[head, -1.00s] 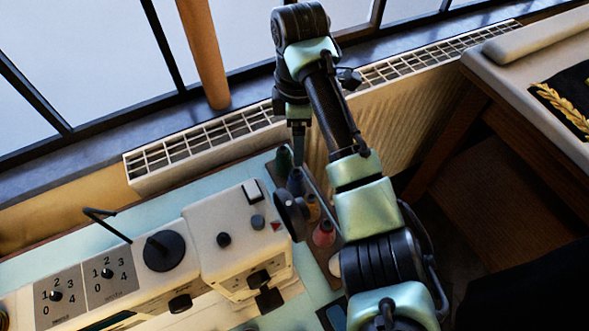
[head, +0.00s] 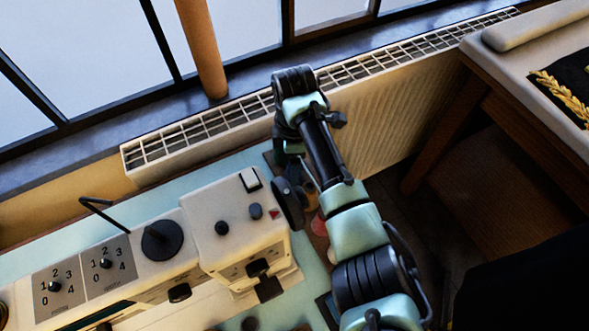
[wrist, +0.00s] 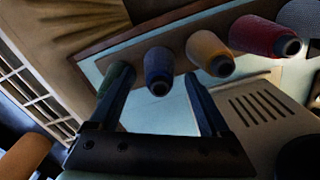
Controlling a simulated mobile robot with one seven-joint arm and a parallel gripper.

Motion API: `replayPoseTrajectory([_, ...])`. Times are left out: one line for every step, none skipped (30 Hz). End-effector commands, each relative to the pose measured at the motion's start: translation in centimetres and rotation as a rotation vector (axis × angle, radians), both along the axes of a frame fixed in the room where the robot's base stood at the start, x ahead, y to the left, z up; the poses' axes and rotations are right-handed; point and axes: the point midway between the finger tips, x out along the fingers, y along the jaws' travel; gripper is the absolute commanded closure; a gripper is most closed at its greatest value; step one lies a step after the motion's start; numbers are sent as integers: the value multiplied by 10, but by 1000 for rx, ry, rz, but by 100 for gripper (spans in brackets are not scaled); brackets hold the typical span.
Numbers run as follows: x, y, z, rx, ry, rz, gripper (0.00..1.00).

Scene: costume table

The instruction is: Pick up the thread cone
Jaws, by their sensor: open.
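Several thread cones stand in a row in the wrist view: a green cone (wrist: 118,76) partly behind the left finger, a blue cone (wrist: 158,70), an orange cone (wrist: 208,50) and a red cone (wrist: 264,37). The task does not say which one. My gripper (wrist: 159,73) is open, and the blue cone shows between its fingertips. I cannot tell whether the fingers are level with it or short of it. In the head view the red cone (head: 319,226) shows beside my arm; my arm and the sewing machine's handwheel hide the fingertips and most other cones.
A white sewing machine (head: 235,225) with a black handwheel (head: 290,204) stands close left of my gripper. A radiator (head: 390,125) runs along the wall behind. A wooden table (head: 500,95) with dark, gold-trimmed cloth is at the right.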

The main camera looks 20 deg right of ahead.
Motion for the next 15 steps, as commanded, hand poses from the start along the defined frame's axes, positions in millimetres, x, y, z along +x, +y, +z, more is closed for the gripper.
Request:
replayPoseTrajectory([0, 0, 0, 0, 0, 0, 19])
replayPoseTrajectory([0, 0, 0, 0, 0, 0, 19])
replayPoseTrajectory([0, 0, 0, 0, 0, 0, 19])
replayPoseTrajectory([0, 0, 0, 0, 0, 0, 23])
replayPoseTrajectory([0, 0, 0, 0, 0, 0, 28])
replayPoseTrajectory([0, 0, 0, 0, 0, 0, 35])
replayPoseTrajectory([0, 0, 0, 0, 0, 0, 41])
replayPoseTrajectory([0, 0, 0, 0, 0, 0, 46])
replayPoseTrajectory([0, 0, 0, 0, 0, 0, 53])
replayPoseTrajectory([0, 0, 0, 0, 0, 0, 59])
replayPoseTrajectory([0, 0, 1, 0, 0, 0, 64])
replayPoseTrajectory([0, 0, 1, 0, 0, 0, 71])
replayPoseTrajectory([0, 0, 1, 0, 0, 0, 77])
replayPoseTrajectory([0, 0, 1, 0, 0, 0, 82])
replayPoseTrajectory([0, 0, 1, 0, 0, 0, 89])
